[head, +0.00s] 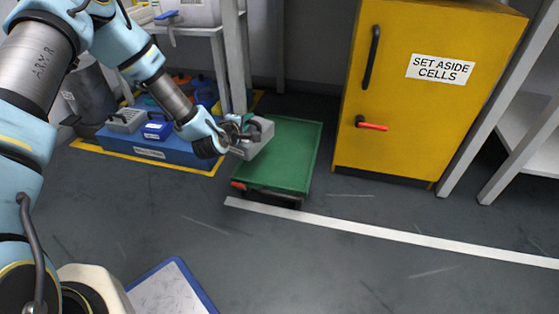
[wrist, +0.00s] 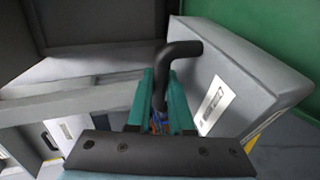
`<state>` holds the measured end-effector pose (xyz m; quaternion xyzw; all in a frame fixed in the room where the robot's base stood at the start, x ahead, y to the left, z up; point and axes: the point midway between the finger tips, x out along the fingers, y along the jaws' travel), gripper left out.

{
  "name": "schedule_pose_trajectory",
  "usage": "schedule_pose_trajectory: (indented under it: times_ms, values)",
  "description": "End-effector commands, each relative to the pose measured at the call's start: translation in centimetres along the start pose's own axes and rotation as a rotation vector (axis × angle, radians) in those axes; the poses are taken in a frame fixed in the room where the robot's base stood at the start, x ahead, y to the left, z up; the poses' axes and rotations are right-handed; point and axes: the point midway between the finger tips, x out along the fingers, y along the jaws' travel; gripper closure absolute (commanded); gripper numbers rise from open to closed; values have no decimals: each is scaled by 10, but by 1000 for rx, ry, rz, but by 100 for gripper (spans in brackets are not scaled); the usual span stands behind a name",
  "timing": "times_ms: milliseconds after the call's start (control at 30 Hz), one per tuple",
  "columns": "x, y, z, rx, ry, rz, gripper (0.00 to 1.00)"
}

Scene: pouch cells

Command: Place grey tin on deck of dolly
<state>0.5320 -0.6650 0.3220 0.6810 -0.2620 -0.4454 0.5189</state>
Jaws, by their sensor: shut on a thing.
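The grey tin (head: 258,140) is in my gripper (head: 236,130), over the left part of the dolly's green deck (head: 288,158) in the head view. In the wrist view my gripper's teal fingers (wrist: 160,100) are shut on the tin's dark handle, and the tin (wrist: 235,75) hangs tilted to the right with a white label on its side. The green deck (wrist: 290,22) shows beyond it in the upper right. I cannot tell whether the tin touches the deck.
A blue bin (head: 165,150) with other tins stands left of the dolly inside yellow floor lines. A yellow cabinet (head: 420,110) marked "SET ASIDE CELLS" stands to the right. A bench leg (head: 234,65) rises close behind my gripper. The rest of the deck is bare.

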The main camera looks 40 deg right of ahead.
Motion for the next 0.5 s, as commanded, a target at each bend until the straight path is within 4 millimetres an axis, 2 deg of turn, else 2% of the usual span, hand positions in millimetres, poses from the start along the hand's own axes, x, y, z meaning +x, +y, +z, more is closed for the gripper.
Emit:
schedule_pose_trajectory:
  times_ms: [100,200,367,500]
  values:
    - [11,14,28,21,-55,12,100]
    - [16,21,44,31,-87,14,100]
    - [20,20,56,41,-110,13,100]
    - [26,5,58,41,-112,12,100]
